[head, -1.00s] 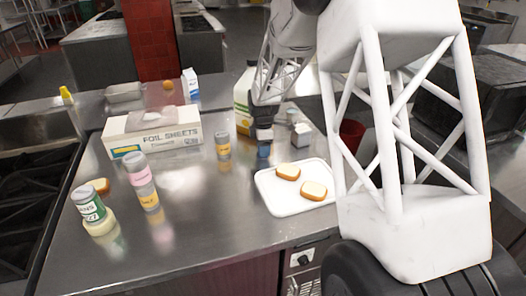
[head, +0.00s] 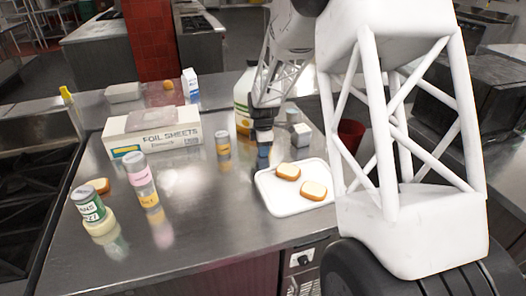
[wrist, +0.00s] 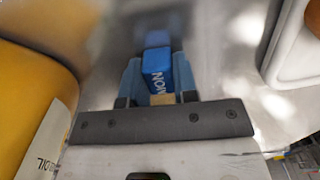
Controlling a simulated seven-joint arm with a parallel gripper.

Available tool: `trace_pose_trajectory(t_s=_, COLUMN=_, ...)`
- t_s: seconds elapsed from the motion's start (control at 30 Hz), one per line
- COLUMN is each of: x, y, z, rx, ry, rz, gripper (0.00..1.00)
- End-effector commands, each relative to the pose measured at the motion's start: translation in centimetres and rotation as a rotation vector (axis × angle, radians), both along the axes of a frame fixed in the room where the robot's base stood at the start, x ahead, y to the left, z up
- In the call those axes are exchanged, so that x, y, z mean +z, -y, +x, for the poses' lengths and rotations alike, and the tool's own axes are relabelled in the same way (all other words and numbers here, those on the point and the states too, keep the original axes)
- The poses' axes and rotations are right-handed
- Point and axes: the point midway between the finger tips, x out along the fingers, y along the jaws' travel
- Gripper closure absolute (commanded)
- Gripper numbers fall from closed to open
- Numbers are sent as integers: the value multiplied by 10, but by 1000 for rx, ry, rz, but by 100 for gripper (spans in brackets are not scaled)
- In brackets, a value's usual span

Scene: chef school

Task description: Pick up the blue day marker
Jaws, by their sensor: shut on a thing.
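The blue day marker (wrist: 158,68) is a small blue block with white letters that seem to read "MON". In the wrist view it stands between the two blue-grey fingers of my gripper (wrist: 160,80), which are shut on it. A small tan patch shows below it between the fingers. In the head view my gripper (head: 263,150) points down just left of the white tray, low over the steel counter. The marker is too small there to tell from the fingers, and any gap to the counter is unclear.
A white tray (head: 268,200) with two bread slices lies right of my gripper. A yellow-labelled jar (head: 223,145) and a foil box (head: 150,138) stand to the left. A large jug (head: 243,105) is close behind. The counter's front middle is clear.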

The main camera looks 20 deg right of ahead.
Motion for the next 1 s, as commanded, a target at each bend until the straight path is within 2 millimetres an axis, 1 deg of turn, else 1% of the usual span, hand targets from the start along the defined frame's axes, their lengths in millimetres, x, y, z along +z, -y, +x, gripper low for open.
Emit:
trace_pose_trajectory(t_s=0.27, x=0, y=0, z=0, rx=0, ry=0, rz=0, gripper=96)
trace_pose_trajectory(t_s=0.47, x=8, y=0, z=0, rx=0, ry=1, rz=0, gripper=96)
trace_pose_trajectory(t_s=0.67, x=30, y=0, z=0, rx=0, ry=1, rz=0, gripper=96)
trace_pose_trajectory(t_s=1.0, x=80, y=0, z=0, rx=0, ry=2, rz=0, gripper=96)
